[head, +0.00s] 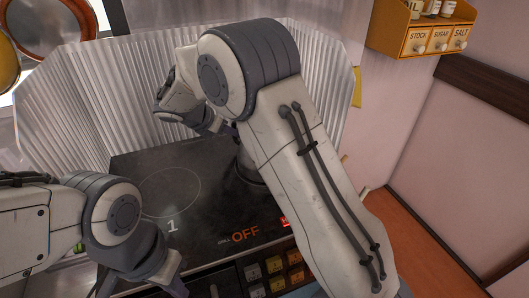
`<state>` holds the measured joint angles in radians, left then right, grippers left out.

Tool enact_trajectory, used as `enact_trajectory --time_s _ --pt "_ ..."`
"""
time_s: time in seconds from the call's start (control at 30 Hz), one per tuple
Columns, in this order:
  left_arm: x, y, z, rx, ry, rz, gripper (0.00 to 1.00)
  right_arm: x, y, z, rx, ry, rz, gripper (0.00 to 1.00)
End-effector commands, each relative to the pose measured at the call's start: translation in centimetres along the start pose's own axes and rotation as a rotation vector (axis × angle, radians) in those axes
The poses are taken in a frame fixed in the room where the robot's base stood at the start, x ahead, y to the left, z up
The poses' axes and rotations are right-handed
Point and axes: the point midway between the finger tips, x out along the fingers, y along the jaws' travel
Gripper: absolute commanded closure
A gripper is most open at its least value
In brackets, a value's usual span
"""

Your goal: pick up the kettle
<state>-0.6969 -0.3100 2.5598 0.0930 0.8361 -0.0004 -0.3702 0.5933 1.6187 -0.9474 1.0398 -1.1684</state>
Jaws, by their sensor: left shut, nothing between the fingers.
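The kettle cannot be made out clearly. A dark grey rounded shape (247,168) on the stove, mostly hidden behind my right arm, may be part of it. My right arm reaches across the stove, and its gripper (228,129) is close to that shape at the back. The right fingers are mostly hidden behind the arm, so I cannot tell whether they hold anything. My left gripper (172,286) is low at the bottom edge of the view, in front of the stove, shut and empty, with its tips partly cut off.
The black stove top (205,215) has a bare ring marked 1 and a red OFF display. A ribbed metal splash guard (110,85) stands behind it. A yellow spice shelf (420,30) hangs at the upper right. Buttons (275,275) line the stove's front.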

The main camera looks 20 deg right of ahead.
Motion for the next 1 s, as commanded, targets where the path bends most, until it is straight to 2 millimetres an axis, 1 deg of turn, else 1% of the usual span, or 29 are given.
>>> enact_trajectory --time_s 0.3,0.4,0.57,0.67,1.0 --pt "0.6 -0.1 0.0 0.000 0.000 0.000 1.00 4.4 0.3 0.1 0.002 0.001 -0.002 0.67" --pt "0.6 -0.1 0.0 0.000 0.000 0.000 1.00 4.8 0.3 0.1 0.002 0.001 0.001 0.67" --pt "0.6 0.0 0.0 0.000 0.000 0.000 1.00 4.8 0.3 0.1 0.002 0.001 0.002 0.67" --pt "0.6 -0.1 0.0 0.000 0.000 0.000 1.00 4.7 0.3 0.1 0.002 0.001 0.001 1.00" --pt "0.6 0.0 0.0 0.000 0.000 0.000 1.00 4.7 0.3 0.1 0.002 0.001 0.001 1.00"
